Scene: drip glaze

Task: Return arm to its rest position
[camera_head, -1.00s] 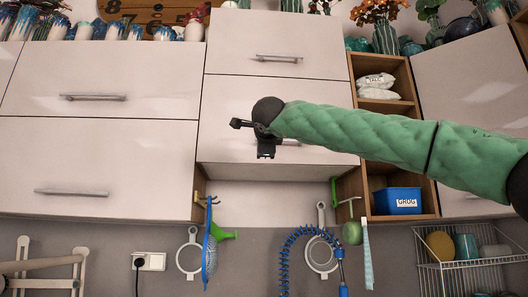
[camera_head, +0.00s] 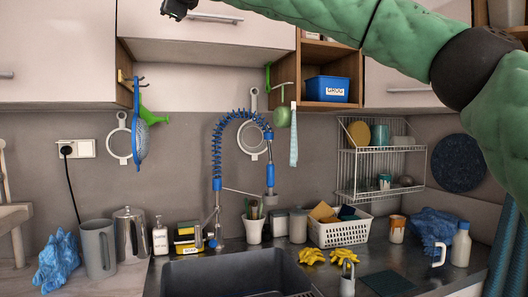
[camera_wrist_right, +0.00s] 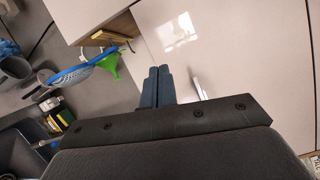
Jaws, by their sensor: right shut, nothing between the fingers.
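My right arm, in a green quilted sleeve, reaches across the top of the head view from the right. Its gripper (camera_head: 178,8) is at the top edge, partly cut off, in front of the pale cabinet doors (camera_head: 200,28). In the right wrist view the two dark fingers (camera_wrist_right: 157,86) are together with nothing between them. They point at a pale cabinet door and stand apart from its handle (camera_wrist_right: 197,88). My left gripper is in neither view.
Below the arm are a sink (camera_head: 235,272), a blue spring-hose faucet (camera_head: 216,165) and a wire rack (camera_head: 380,165). A blue strainer (camera_head: 140,135) hangs under the cabinets. An open shelf holds a blue GROG bin (camera_head: 327,89). Pitchers, a white basket (camera_head: 340,231) and cloths crowd the counter.

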